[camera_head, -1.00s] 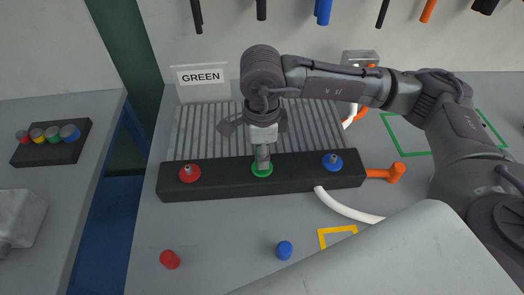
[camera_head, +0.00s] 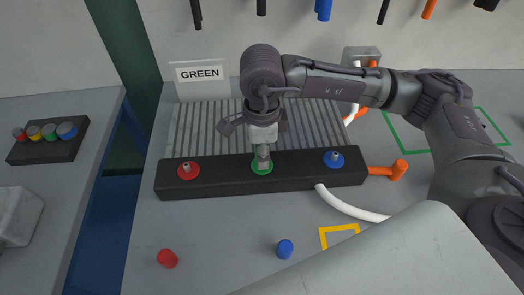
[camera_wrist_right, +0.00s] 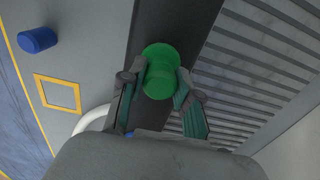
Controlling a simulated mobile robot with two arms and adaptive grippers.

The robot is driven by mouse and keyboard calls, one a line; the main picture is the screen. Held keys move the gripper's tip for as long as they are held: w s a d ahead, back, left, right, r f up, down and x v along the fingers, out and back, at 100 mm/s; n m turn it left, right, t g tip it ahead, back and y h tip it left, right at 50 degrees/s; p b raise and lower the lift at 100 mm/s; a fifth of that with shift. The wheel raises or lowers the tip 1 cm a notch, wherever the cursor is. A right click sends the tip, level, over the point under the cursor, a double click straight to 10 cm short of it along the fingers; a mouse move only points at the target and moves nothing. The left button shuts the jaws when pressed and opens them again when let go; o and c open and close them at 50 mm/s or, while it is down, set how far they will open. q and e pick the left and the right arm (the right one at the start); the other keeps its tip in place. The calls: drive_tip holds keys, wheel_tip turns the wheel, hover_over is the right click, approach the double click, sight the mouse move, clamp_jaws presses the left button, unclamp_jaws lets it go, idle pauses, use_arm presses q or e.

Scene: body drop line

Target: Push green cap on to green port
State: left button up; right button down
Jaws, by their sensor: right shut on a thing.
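The green port (camera_head: 262,168) is the middle one on a black block (camera_head: 215,178), between a red port (camera_head: 188,171) and a blue port (camera_head: 333,159). My right gripper (camera_head: 263,153) points down directly over the green port. In the right wrist view my right gripper (camera_wrist_right: 160,88) is shut on the green cap (camera_wrist_right: 159,82). The cap appears lined up with the green port's round flange (camera_wrist_right: 158,52); whether it is fully seated I cannot tell. In the head view the fingers hide the cap. My left gripper is not in view.
A red cap (camera_head: 168,258) and a blue cap (camera_head: 285,249) lie on the table in front of the block. A white hose (camera_head: 350,208) and an orange handle (camera_head: 390,170) are at the right. A "GREEN" sign (camera_head: 199,74) stands behind. A rack of coloured caps (camera_head: 42,148) sits far left.

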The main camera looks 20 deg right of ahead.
drive_tip(key=shift+f+b, duration=0.35)
drive_tip(key=c, duration=0.7)
unclamp_jaws()
drive_tip(key=shift+c, duration=0.2)
drive_tip(key=shift+r, duration=0.15)
wheel_tip(320, 180, up, 12)
